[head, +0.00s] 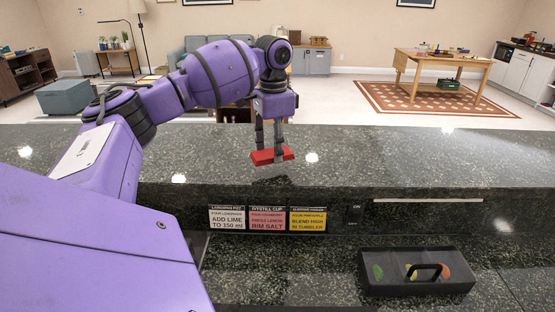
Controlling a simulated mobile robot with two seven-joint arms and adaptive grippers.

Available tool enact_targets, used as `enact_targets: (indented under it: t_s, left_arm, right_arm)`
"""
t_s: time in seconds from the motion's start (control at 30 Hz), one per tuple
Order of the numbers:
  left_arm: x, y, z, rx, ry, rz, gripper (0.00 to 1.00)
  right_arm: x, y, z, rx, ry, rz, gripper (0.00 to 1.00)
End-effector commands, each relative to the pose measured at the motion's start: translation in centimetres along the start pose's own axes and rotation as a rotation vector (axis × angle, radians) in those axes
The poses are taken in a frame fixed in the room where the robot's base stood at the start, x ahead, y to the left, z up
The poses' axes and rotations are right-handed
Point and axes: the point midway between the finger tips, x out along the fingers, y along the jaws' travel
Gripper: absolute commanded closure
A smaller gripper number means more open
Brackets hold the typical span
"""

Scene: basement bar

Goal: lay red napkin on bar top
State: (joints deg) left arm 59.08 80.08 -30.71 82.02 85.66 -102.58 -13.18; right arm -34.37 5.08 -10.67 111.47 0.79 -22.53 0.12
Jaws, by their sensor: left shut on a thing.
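The red napkin (264,157) is a small flat folded piece between the fingers of my left gripper (272,152). My left gripper points down and is shut on it. The napkin is over the dark speckled bar top (400,160); I cannot tell whether it touches the surface or hangs just above it. My left arm reaches in from the left, over the bar. My right gripper does not show.
Recipe cards (267,218) are fixed to the bar's front face. A dark lidded box (418,284) with a handle and fruit pieces inside sits on the lower counter at right. The bar top to the right is clear. A wooden table (443,58) stands far behind.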

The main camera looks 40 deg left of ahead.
Motion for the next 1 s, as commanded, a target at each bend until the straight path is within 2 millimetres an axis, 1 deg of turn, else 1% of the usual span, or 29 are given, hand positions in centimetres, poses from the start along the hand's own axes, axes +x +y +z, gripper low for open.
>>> enact_targets:
  t_s: [0.17, 0.3, 0.4, 0.77, 0.8, 0.9, 0.93, 1.0]
  left_arm:
    - [1.0, -0.6, -0.7, -0.001, 0.001, -0.001, 0.67]
    - [3.1, -0.6, -0.7, -0.001, -0.001, -0.001, 0.67]
    - [4.0, -0.6, -0.7, 0.0, 0.002, -0.002, 0.67]
    - [4.3, -0.6, -0.7, -0.001, 0.002, -0.002, 0.67]
    - [4.3, -0.6, -0.7, -0.001, 0.002, -0.003, 0.54]
    - [4.3, -0.6, -0.7, -0.001, 0.002, -0.002, 0.41]
    - [4.3, -0.6, -0.7, -0.001, 0.002, -0.002, 0.39]
    - [4.3, -0.6, -0.7, -0.001, 0.002, -0.002, 0.39]
  right_arm:
    - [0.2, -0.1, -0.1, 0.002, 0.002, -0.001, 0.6]
    - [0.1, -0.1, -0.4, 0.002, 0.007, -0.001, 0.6]
    - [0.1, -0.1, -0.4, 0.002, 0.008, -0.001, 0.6]
    - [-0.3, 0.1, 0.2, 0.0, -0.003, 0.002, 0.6]
    - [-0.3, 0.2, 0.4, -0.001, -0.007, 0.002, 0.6]
    - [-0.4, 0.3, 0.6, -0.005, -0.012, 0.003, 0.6]
    - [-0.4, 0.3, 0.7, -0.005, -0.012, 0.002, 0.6]
    - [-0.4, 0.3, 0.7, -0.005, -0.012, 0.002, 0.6]
